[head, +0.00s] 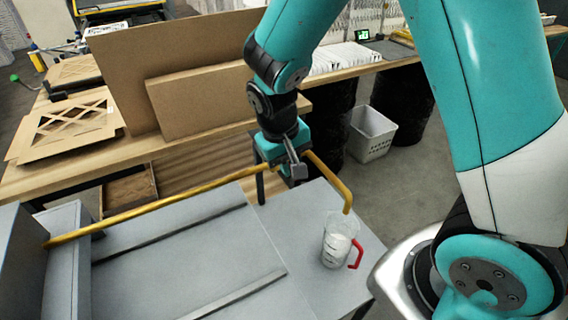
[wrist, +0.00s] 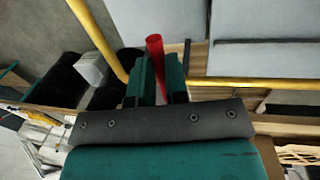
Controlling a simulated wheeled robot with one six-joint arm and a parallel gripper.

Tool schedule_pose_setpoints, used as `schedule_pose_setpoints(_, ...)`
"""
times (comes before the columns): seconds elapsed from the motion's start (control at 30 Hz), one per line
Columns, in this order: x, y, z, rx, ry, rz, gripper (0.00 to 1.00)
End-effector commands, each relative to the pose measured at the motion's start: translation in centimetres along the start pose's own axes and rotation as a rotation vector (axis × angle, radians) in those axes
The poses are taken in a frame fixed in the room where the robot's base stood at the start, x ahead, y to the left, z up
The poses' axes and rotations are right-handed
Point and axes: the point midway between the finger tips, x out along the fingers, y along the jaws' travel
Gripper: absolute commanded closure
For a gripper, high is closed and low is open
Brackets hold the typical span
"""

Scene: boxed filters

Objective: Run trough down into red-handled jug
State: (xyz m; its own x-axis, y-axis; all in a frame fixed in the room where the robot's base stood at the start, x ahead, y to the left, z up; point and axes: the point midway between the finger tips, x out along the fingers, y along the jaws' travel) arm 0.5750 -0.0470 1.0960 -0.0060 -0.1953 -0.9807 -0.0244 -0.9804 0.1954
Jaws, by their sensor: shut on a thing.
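A long yellow trough or pipe (head: 170,205) runs from the grey box at the left to my gripper. Past the gripper it bends down to the right, and its end (head: 346,206) shows at the rim of the clear jug (head: 336,245); I cannot tell whether it is over or inside the rim. The jug stands upright on a grey top, its red handle (head: 356,254) to the right. My gripper (head: 293,166) is at the bend. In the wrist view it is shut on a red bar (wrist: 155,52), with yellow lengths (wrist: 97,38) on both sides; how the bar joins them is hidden.
A grey box (head: 22,265) stands at the left end of the yellow length. A wooden bench (head: 60,180) with cardboard sheets (head: 200,102) is behind. A white basket (head: 371,134) and black bins (head: 403,100) stand on the floor beyond.

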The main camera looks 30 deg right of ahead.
Motion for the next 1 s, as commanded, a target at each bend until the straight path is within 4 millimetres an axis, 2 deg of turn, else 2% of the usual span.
schedule_pose_setpoints(0.57, -0.04, 0.44, -0.14, -0.040, 0.013, 0.001, 1.00)
schedule_pose_setpoints(0.6, -0.04, 0.45, -0.15, -0.040, 0.013, 0.001, 0.81)
schedule_pose_setpoints(0.7, -0.02, 0.43, -0.12, -0.040, 0.012, 0.000, 0.60)
schedule_pose_setpoints(1.0, -0.10, 0.35, -0.07, -0.040, 0.010, 0.000, 0.60)
